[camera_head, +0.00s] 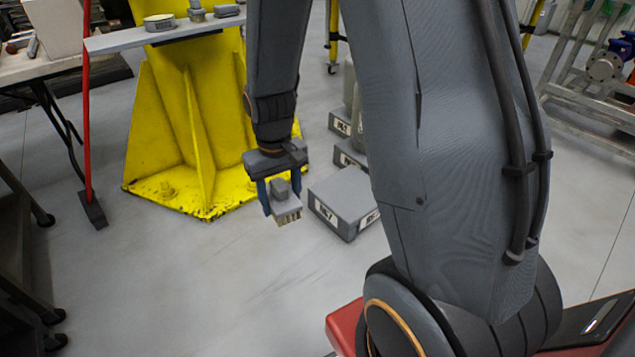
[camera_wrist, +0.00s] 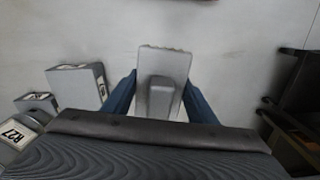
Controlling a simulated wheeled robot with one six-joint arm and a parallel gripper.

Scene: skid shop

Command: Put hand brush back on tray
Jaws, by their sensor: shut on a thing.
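The hand brush (camera_head: 288,211) is a small grey block with pale bristles along its lower edge. My gripper (camera_head: 281,192) is shut on it, with a blue finger on each side, and holds it in the air above the floor. In the wrist view the brush (camera_wrist: 165,64) sits between the two blue fingers. A flat grey shelf, which looks like the tray (camera_head: 120,41), sticks out in front of the yellow column at the upper left. It is above and to the left of the brush in the picture and holds a few small items.
A round tin (camera_head: 159,22) stands on the shelf. A red pole (camera_head: 86,110) stands close to its left end. The yellow column base (camera_head: 185,150) is behind my gripper. Grey labelled blocks (camera_head: 346,198) are on the floor to the right. A workbench (camera_head: 50,67) is at left.

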